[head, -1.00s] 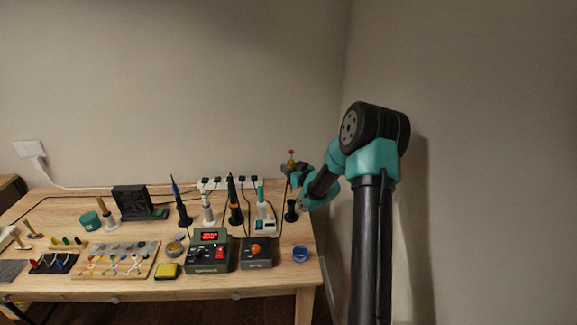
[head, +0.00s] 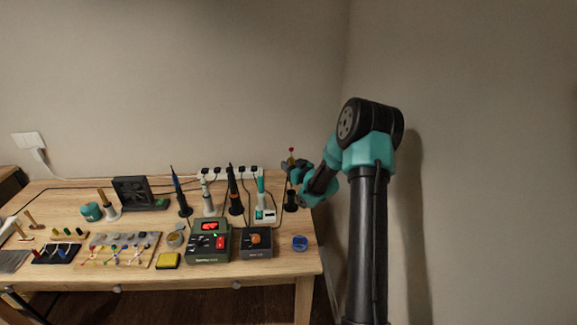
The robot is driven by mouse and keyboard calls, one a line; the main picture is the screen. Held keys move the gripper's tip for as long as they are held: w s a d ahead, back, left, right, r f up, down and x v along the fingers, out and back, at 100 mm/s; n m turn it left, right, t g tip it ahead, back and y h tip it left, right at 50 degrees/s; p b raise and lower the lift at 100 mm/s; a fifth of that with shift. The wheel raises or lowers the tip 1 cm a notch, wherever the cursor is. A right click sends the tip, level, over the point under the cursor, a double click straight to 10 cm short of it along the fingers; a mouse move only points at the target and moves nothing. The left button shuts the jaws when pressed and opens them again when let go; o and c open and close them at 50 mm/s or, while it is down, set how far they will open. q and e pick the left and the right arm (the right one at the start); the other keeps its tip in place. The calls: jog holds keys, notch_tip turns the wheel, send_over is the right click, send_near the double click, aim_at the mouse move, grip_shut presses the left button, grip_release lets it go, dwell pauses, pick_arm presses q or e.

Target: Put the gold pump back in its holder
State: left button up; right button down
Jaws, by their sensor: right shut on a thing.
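The gold pump (head: 291,159) with its red tip is in my right gripper (head: 290,169), at the back right of the bench. The gripper is shut on it and holds it roughly upright. A small black holder (head: 291,203) stands on the bench just below, in line with the pump in the picture. The pump's lower part is largely hidden by the gripper, and I cannot tell whether it touches the holder. My left gripper is not in view.
A teal-handled tool in a white stand (head: 265,214) is close on the left. A blue round container (head: 300,243) sits in front, near the right edge of the wooden bench (head: 285,275). The wall is close behind.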

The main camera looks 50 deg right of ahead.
jog(key=shift+f, duration=0.1)
dwell(0.7)
jog(key=shift+f, duration=2)
jog(key=shift+f, duration=0.2)
jog(key=shift+f, duration=1.2)
jog(key=shift+f, duration=0.2)
jog(key=shift+f, duration=0.6)
jog(key=shift+c, duration=1.2)
grip_release()
